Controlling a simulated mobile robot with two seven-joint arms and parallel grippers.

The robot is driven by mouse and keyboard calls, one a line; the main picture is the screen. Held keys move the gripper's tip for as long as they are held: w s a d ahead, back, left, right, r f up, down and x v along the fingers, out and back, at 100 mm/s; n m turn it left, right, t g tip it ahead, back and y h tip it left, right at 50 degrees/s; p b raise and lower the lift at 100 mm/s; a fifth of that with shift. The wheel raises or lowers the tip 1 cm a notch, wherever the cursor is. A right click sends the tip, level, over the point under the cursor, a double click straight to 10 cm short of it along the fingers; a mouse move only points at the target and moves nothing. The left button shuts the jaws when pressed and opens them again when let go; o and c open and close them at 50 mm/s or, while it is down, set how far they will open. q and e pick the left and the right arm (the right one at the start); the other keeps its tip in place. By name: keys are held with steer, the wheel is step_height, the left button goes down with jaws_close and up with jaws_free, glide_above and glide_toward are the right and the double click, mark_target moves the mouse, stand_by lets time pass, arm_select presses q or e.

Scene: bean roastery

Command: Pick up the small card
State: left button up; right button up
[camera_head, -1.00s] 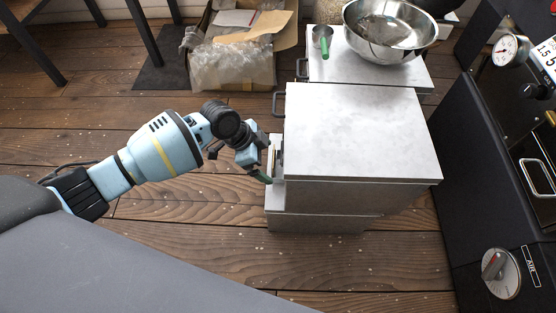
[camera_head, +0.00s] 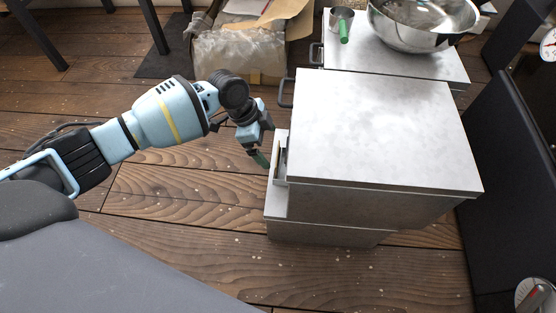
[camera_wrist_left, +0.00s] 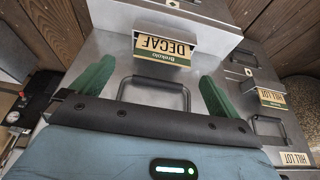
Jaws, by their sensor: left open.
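In the left wrist view a small DECAF card (camera_wrist_left: 164,51) sits at the front of a grey holder on the cabinet, ahead of my left gripper. Two similar HILL LOT cards, one in the holder at right (camera_wrist_left: 272,97) and one lower at right (camera_wrist_left: 295,158), also show. My left gripper (camera_wrist_left: 152,88) is open and empty, its green fingers apart, with a drawer handle (camera_wrist_left: 153,84) between them in the picture. In the head view my left gripper (camera_head: 262,158) is left of the grey cabinet (camera_head: 385,130). The card faces are hidden there. My right gripper is out of view.
A second cabinet behind carries a steel bowl (camera_head: 425,22) and a green-handled scoop (camera_head: 342,25). An open cardboard box (camera_head: 240,50) stands at the back. A dark machine (camera_head: 505,190) is at the right.

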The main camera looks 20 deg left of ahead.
arm_select(q)
steer(key=b+x, duration=0.1)
steer(key=x, duration=0.2)
steer(key=b+x, duration=0.2)
steer(key=x, duration=0.1)
steer(key=shift+w+a, duration=0.1)
steer(key=shift+w, duration=0.15)
steer(key=shift+f, duration=0.1)
steer(key=c, duration=0.8)
steer(key=shift+c, duration=0.2)
